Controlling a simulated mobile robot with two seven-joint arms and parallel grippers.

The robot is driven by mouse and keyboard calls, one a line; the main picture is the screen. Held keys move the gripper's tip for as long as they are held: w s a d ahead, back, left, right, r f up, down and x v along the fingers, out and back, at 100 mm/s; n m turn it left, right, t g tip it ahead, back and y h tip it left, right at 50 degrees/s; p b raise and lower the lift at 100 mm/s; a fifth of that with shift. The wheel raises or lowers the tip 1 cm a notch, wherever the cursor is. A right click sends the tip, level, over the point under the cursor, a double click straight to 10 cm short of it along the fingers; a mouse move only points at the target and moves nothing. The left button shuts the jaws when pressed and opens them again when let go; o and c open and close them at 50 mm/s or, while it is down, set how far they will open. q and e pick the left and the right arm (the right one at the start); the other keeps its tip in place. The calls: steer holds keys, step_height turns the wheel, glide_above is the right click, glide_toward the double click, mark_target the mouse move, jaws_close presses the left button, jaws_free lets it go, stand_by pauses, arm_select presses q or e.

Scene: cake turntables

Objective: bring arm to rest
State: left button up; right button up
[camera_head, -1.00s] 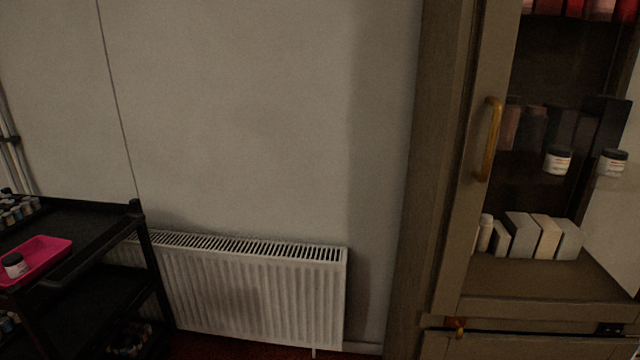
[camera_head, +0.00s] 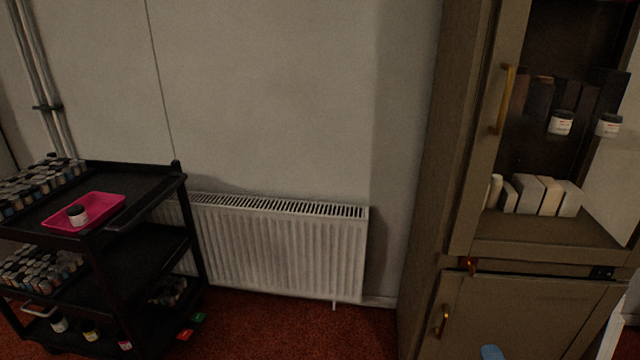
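Neither of my grippers can be made out in the head view. A small blue shape (camera_head: 491,352) shows at the bottom edge in front of the cabinet; I cannot tell what it is. A black cart (camera_head: 130,167) stands at the left. On its top shelf is a pink tray (camera_head: 103,211) with one dark-lidded jar (camera_head: 77,215) in it. A tall brown cabinet (camera_head: 425,190) stands at the right, with two white-labelled jars (camera_head: 561,122) (camera_head: 609,125) in its upper part and several pale boxes (camera_head: 541,195) on the shelf below.
Many small jars (camera_head: 40,180) crowd the cart's top left, with more on lower shelves. A white radiator (camera_head: 285,250) is on the wall between cart and cabinet. Red carpet (camera_head: 270,325) is clear in front of it. Small red and green items lie beside the cart.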

steer(key=w+d+r+n+y, duration=0.1)
steer(key=d+r+n+y, duration=0.1)
steer(key=d+r+n, duration=0.3)
steer(key=s+a+r+m+g+y, duration=0.1)
steer(key=s+a+m+g+y, duration=0.2)
steer(key=a, duration=0.5)
steer(key=s+a+m+y, duration=0.4)
steer(key=s+a+m, duration=0.1)
steer(key=a+m, duration=0.15)
steer(key=s+a+r+m+g+y, duration=0.1)
steer(key=s+a+m+g+y, duration=0.15)
steer(key=s+a+m, duration=0.4)
steer(key=w+a+r+m+t, duration=0.4)
steer(key=a+r, duration=0.2)
steer(key=a, duration=0.1)
arm_select(q)
steer(key=s+a+r+g+y+p, duration=0.4)
steer(key=a+r+p, duration=0.3)
steer(key=p, duration=2.8)
steer(key=shift+r+g+y, duration=0.3)
steer(key=shift+r+g, duration=0.5)
arm_select(e)
steer(key=s+d+r+g+h, duration=0.4)
steer(key=d+r+g+h, duration=0.1)
steer(key=d+r, duration=0.2)
steer(key=shift+r, duration=0.45)
arm_select(q)
steer(key=shift+s, duration=0.1)
arm_select(e)
steer(key=shift+g, duration=0.25)
